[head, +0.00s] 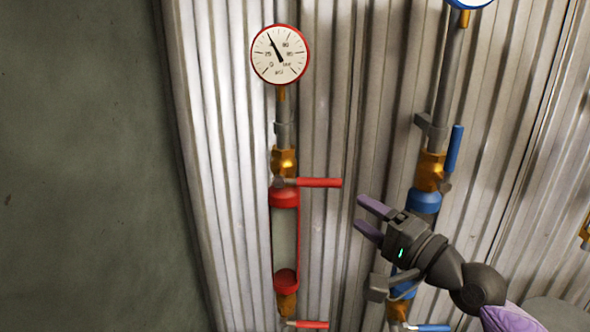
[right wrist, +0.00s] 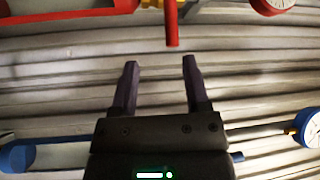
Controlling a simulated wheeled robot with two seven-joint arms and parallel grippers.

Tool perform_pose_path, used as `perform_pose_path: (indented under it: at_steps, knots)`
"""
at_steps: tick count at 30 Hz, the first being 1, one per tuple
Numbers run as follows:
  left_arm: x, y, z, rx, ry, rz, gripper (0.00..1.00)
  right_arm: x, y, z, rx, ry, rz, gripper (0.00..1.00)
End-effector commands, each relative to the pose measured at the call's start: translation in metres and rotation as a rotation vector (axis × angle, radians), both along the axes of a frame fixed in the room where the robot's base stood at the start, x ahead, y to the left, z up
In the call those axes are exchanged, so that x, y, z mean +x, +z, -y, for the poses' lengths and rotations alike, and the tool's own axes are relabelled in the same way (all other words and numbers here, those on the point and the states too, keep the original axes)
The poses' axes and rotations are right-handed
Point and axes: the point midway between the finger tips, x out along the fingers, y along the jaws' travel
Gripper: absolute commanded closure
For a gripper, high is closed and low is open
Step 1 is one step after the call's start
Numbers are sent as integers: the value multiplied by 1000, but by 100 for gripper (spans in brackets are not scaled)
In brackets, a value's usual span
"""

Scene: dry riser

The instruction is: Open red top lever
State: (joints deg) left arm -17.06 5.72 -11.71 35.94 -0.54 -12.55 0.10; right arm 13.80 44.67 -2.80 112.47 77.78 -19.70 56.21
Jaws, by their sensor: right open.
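The red top lever (head: 320,182) sticks out level to the right from the brass valve (head: 284,163) above the red-capped sight glass (head: 285,235). In the right wrist view the red lever (right wrist: 171,24) lies just beyond the fingertips, between their lines and nearer the right finger. My right gripper (head: 362,216) is open and empty, to the right of and a little below the lever's free end, apart from it. Its two fingers also show in the right wrist view (right wrist: 160,68). My left gripper is not in view.
A red-rimmed gauge (head: 280,55) sits above the red valve. A red lower lever (head: 312,324) is at the bottom. Corrugated metal wall (head: 335,120) lies behind.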

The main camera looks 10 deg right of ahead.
Motion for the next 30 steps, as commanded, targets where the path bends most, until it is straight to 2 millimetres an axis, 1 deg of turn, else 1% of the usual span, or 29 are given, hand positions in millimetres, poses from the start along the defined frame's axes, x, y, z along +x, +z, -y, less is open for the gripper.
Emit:
perform_pose_path:
  at_steps: [1, 2, 4, 6, 10, 15, 19, 26, 27, 29, 30]
  knots:
    - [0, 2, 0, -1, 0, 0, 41, -2, 10, -4, 13, 17, 10, 40]
    - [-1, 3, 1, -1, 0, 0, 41, -1, 13, -5, 19, 23, 11, 40]
    - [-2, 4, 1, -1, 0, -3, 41, 7, 15, -10, 27, 24, 13, 40]
    - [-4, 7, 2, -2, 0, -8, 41, 20, 19, -19, 25, 25, 15, 40]
    - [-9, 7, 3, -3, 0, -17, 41, 48, 20, -34, 26, 24, 12, 40]
    - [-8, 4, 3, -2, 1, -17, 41, 73, 22, -47, 22, 22, 11, 40]
    - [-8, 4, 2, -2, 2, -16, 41, 81, 22, -52, 20, 22, 9, 40]
    - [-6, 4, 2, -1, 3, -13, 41, 82, 23, -53, 18, 21, 10, 40]
    - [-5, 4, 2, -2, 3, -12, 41, 82, 23, -53, 18, 21, 10, 42]
    - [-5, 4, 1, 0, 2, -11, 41, 82, 23, -53, 19, 21, 8, 55]
    - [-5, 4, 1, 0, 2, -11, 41, 82, 23, -53, 18, 21, 9, 64]
